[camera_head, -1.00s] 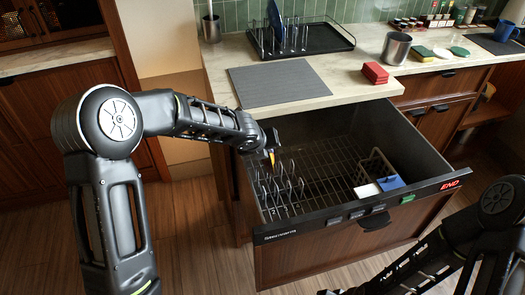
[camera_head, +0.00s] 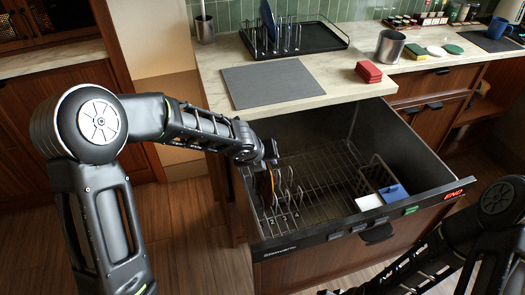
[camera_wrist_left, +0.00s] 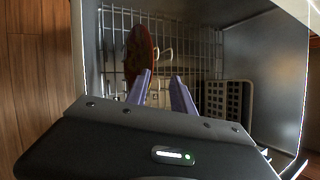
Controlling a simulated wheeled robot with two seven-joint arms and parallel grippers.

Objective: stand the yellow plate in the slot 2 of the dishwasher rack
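The yellow plate (camera_head: 262,186) looks dark orange-brown in this light. It stands on edge among the wire tines at the left of the dishwasher rack (camera_head: 319,177); which slot it is in I cannot tell. Number labels 2, 3 and 4 (camera_head: 284,217) show in front of the tines. My left gripper (camera_head: 270,158) is just above the plate. In the left wrist view its fingers (camera_wrist_left: 161,75) are apart with a gap between them, and the plate (camera_wrist_left: 139,52) shows reddish beyond and left of them. My right arm is at the lower right; its fingers are out of view.
A cutlery basket (camera_head: 377,180) stands at the rack's right, with a white and a blue block beside it. The drawer front (camera_head: 335,236) closes off the near side. On the counter are a grey mat (camera_head: 270,85), red blocks (camera_head: 368,72) and a dish rack (camera_head: 318,42).

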